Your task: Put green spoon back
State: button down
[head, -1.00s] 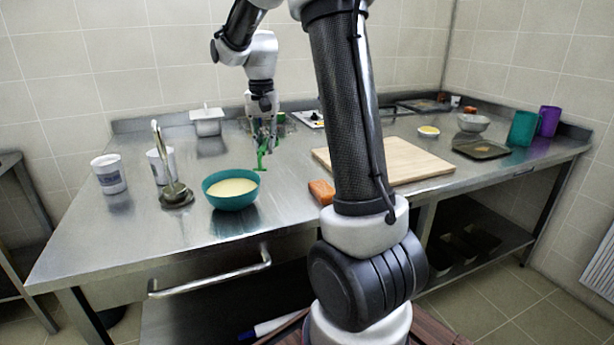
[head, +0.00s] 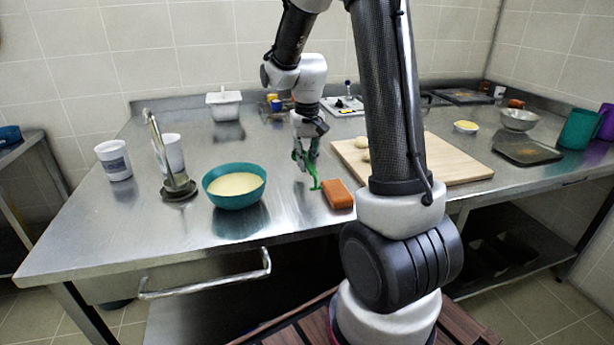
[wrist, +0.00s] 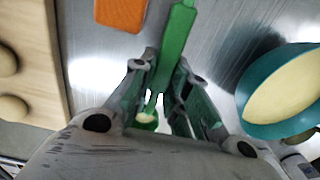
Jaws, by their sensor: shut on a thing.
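My gripper (head: 306,160) is shut on the green spoon (head: 313,176), above the steel table between the teal bowl and the orange block. In the wrist view, the spoon's green handle (wrist: 177,40) runs between the fingers (wrist: 162,75) and out past their tips. Its other end (wrist: 148,120), with a pale patch, shows back between the fingers. The teal bowl (head: 236,200) holds a pale yellow mixture and stands left of the gripper; in the wrist view the bowl (wrist: 252,85) is on the right. The spoon is apart from the bowl.
An orange block (head: 338,194) lies close right of the spoon, before a wooden board (head: 455,165) with pale round pieces. A white container (head: 224,104) stands behind. Table between bowl and block is clear.

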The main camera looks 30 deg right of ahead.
aim_at(307, 160)
jog(key=shift+f, duration=2.3)
jog(key=c, duration=1.7)
grip_release()
jog(key=shift+f, duration=0.15)
jog(key=shift+o, duration=0.2)
notch_tip(307, 160, up, 12)
jog(key=shift+s+a, duration=0.1)
jog(key=s+a+r+n+t, duration=0.1)
jog(key=s+a+r+t, duration=0.1)
jog(key=s, duration=0.9)
jog(key=s+a+r+n+t, duration=0.2)
jog(key=s+r, duration=0.3)
jog(key=s, duration=0.6)
jog(key=shift+s+a+r, duration=0.3)
jog(key=shift+s+a, duration=0.05)
jog(key=shift+a, duration=0.05)
